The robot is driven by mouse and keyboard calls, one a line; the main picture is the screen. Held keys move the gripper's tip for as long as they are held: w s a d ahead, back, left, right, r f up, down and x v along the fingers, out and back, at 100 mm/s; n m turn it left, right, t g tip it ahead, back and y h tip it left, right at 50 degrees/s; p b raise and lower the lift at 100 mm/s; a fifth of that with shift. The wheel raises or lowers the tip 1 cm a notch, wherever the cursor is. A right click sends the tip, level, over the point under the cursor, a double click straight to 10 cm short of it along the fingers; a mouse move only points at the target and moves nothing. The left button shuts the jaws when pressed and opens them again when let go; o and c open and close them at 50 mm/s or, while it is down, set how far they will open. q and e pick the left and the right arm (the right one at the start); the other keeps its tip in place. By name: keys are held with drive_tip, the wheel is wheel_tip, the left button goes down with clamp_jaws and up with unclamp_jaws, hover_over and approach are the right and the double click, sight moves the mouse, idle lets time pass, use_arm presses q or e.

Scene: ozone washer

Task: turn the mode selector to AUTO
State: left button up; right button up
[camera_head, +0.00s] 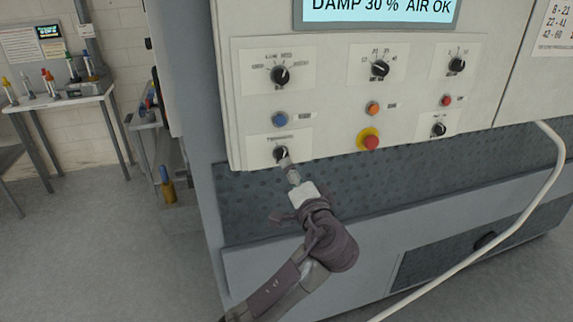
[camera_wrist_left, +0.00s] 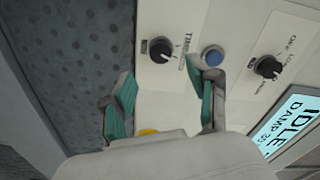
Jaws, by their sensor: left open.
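The control panel carries several black knobs with labels too small to read surely. The upper-left knob (camera_head: 280,76), with several marked positions, may be the mode selector; it also shows in the wrist view (camera_wrist_left: 268,67). A lower-left knob (camera_head: 280,153) sits below it and also shows in the wrist view (camera_wrist_left: 160,50). My left gripper (camera_head: 288,168) is in front of the panel, just below the lower-left knob. In the wrist view its teal-padded fingers (camera_wrist_left: 165,92) are apart and empty, with the lower-left knob beyond the gap; I see no contact. My right gripper is not in view.
A blue button (camera_head: 280,119) sits between the two left knobs. A red emergency button (camera_head: 370,140) is to the right. The display (camera_head: 380,10) reads DAMP 30 % AIR OK. A white hose (camera_head: 500,235) hangs at right. A bench (camera_head: 60,100) stands at far left.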

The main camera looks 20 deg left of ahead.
use_arm(q)
drive_tip(key=shift+v, duration=2.15)
drive_tip(key=shift+f, duration=0.1)
wheel_tip(320, 180, down, 28)
drive_tip(key=w+m+g+h+b, duration=0.2)
drive_tip(key=m+g+h, duration=0.1)
drive_tip(key=h, duration=0.1)
drive_tip(key=s+a+f+g+h+b, duration=0.15)
drive_tip(key=s+f, duration=0.45)
drive_tip(key=f, duration=0.6)
drive_tip(key=s+a+f+g+h+b, duration=0.1)
drive_tip(key=s+f+g+h, duration=0.3)
drive_tip(key=f, duration=0.8)
drive_tip(key=s+a+f+n+g+b, duration=0.1)
drive_tip(key=s+a+f+n+g, duration=0.2)
drive_tip(key=s+f, duration=1.55)
drive_tip(key=s+a+f+n, duration=0.1)
drive_tip(key=s+f, duration=0.1)
drive_tip(key=s, duration=0.6)
drive_tip(key=s+a+f+n+g+b, duration=0.1)
drive_tip(key=s+a+f, duration=0.1)
drive_tip(key=s, duration=0.6)
drive_tip(key=s+a+f+n+g, duration=0.1)
drive_tip(key=s+f+n, duration=0.1)
drive_tip(key=s, duration=0.6)
drive_tip(key=shift+a+f+b, duration=0.3)
drive_tip(key=shift+a+f, duration=0.05)
drive_tip(key=shift+a, duration=0.05)
drive_tip(key=shift+g, duration=0.25)
